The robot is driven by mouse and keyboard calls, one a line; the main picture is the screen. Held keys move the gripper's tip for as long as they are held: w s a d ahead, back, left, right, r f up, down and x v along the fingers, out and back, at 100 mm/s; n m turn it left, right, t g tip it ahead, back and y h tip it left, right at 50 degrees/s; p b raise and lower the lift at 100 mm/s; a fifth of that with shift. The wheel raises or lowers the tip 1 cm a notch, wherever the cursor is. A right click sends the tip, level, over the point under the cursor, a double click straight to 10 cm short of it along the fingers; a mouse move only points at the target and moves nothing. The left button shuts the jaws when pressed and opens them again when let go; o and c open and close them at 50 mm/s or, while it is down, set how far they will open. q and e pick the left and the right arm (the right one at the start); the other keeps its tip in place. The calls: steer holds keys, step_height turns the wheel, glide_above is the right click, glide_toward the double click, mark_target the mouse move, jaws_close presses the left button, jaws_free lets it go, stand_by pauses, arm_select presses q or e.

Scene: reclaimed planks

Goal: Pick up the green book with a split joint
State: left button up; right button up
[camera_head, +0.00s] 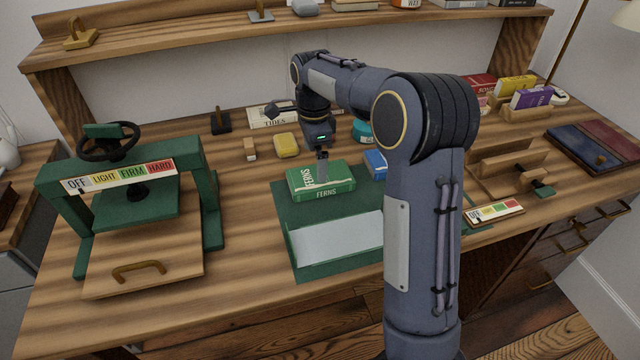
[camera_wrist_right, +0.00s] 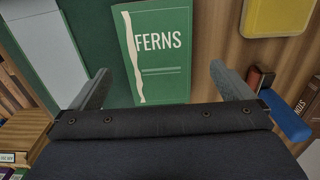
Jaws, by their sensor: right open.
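The green book (camera_head: 322,185) lies flat on the dark green mat (camera_head: 292,215), with "FERNS" on its cover and spine. A jagged pale split runs along one edge of its cover, clear in the right wrist view (camera_wrist_right: 163,50). My right gripper (camera_head: 322,170) points down over the book in the head view. In the right wrist view its two fingers (camera_wrist_right: 158,88) are spread apart, with the near part of the book between them. I cannot tell whether the fingers touch it. My left gripper is not in view.
A green press (camera_head: 135,195) with a handwheel stands at left. A pale sheet (camera_head: 338,240) lies on the front of the mat. A yellow block (camera_head: 286,145) and blue object (camera_head: 376,163) are near the book. Wooden racks (camera_head: 505,165) stand at right.

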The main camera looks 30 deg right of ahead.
steer(key=f, duration=0.2)
steer(key=f+b, duration=0.1)
steer(key=f, duration=0.3)
steer(key=shift+s+d, duration=0.25)
steer(key=shift+s, duration=0.05)
steer(key=c, duration=0.9)
steer(key=shift+c, duration=0.2)
steer(key=shift+r, duration=0.2)
